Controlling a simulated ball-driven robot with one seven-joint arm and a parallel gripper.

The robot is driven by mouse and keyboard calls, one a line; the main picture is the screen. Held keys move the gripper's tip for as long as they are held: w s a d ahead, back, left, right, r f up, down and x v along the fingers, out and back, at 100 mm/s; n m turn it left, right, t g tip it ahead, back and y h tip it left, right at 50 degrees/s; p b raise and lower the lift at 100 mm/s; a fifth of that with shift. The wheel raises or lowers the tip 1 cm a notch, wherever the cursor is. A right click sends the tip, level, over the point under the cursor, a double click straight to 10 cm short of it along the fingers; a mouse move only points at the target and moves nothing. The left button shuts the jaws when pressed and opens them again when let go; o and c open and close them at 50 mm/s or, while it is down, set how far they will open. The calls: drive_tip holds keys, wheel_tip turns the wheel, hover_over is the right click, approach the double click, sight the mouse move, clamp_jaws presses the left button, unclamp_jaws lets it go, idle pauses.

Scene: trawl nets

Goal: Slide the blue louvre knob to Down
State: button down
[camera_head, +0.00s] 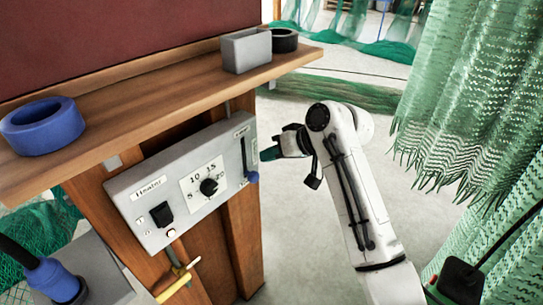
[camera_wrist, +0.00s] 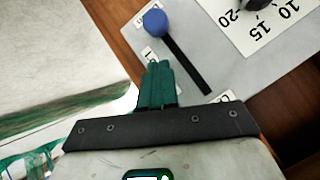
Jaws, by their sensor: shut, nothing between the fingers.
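The blue louvre knob (camera_head: 252,177) sits at the lower end of its dark upright slot, on the right side of the grey heater panel (camera_head: 222,142). In the wrist view the blue knob (camera_wrist: 155,22) is at the upper-left end of the dark slot (camera_wrist: 188,67). Small labels stand by both slot ends; their words are too small to read surely. My gripper (camera_head: 266,154), with green fingers, is right of the panel near the slot. In the wrist view my gripper (camera_wrist: 158,66) is shut and empty, its tips apart from the knob and partly covering a label.
The panel also carries a black dial (camera_head: 209,187) and a black switch (camera_head: 161,214). A wooden shelf (camera_head: 150,85) juts out above, with a blue ring (camera_head: 42,125) and a grey box (camera_head: 246,50). Green nets (camera_head: 470,100) hang at right. The floor right of the post is open.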

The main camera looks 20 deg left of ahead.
drive_tip(key=b+v, duration=0.2)
drive_tip(key=v, duration=0.8)
drive_tip(key=shift+r, duration=0.1)
